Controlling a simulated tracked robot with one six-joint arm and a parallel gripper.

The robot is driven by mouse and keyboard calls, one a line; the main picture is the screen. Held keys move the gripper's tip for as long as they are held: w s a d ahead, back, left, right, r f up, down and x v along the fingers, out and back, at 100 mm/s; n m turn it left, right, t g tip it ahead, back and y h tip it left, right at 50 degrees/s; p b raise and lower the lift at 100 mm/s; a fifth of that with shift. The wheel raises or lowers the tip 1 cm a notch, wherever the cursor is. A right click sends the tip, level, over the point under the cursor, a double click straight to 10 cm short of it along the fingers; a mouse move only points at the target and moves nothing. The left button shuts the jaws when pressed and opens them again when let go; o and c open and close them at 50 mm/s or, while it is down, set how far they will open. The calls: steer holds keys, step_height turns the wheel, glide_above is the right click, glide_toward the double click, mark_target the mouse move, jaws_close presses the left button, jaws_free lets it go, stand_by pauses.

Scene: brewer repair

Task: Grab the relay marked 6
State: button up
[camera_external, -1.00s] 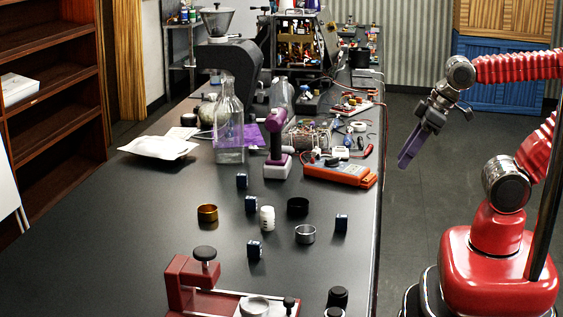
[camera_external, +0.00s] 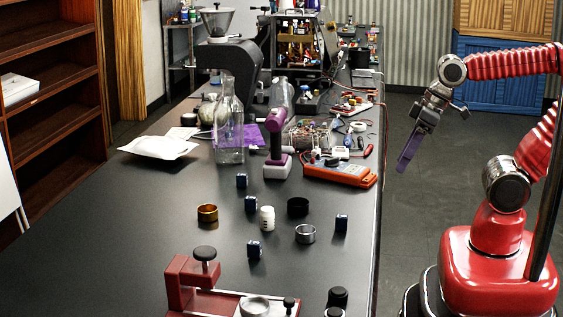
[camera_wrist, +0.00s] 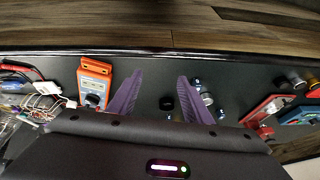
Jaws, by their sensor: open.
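Several small dark blue relays stand apart on the black table. In the external view one (camera_external: 242,181) is farthest back, one (camera_external: 251,204) is left of a white bottle, one (camera_external: 254,250) is nearest the front, and one (camera_external: 341,223) is by the right edge. Their markings are too small to read, so I cannot tell which is 6. My gripper (camera_external: 407,160) hangs off the table's right side, open and empty, apart from every relay. In the wrist view its purple fingers (camera_wrist: 157,97) are spread, with small blue-grey pieces partly hidden near the right finger.
An orange multimeter (camera_external: 340,174) and purple drill (camera_external: 277,145) are behind; a red brewer part (camera_external: 192,285) is in front.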

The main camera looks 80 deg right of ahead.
steer(key=w+d+f+m+g+y, duration=0.1)
steer(key=w+f+m+y, duration=0.1)
steer(key=w+m+y, duration=0.2)
steer(key=w+f+m+g+y, duration=0.2)
steer(key=w+m+y, duration=0.2)
steer(key=w+m, duration=0.2)
steer(key=w+d+f+m+g+y, duration=0.1)
steer(key=w+f+m+y, duration=0.1)
steer(key=w+m+y, duration=0.3)
steer(key=shift+w+d+f+m+g, duration=0.2)
steer(key=shift+d+m+g, duration=0.2)
steer(key=shift+m, duration=0.6)
steer(key=shift+a, duration=0.1)
steer(key=shift+a, duration=0.1)
steer(key=x, duration=0.8)
steer(key=shift+a, duration=0.2)
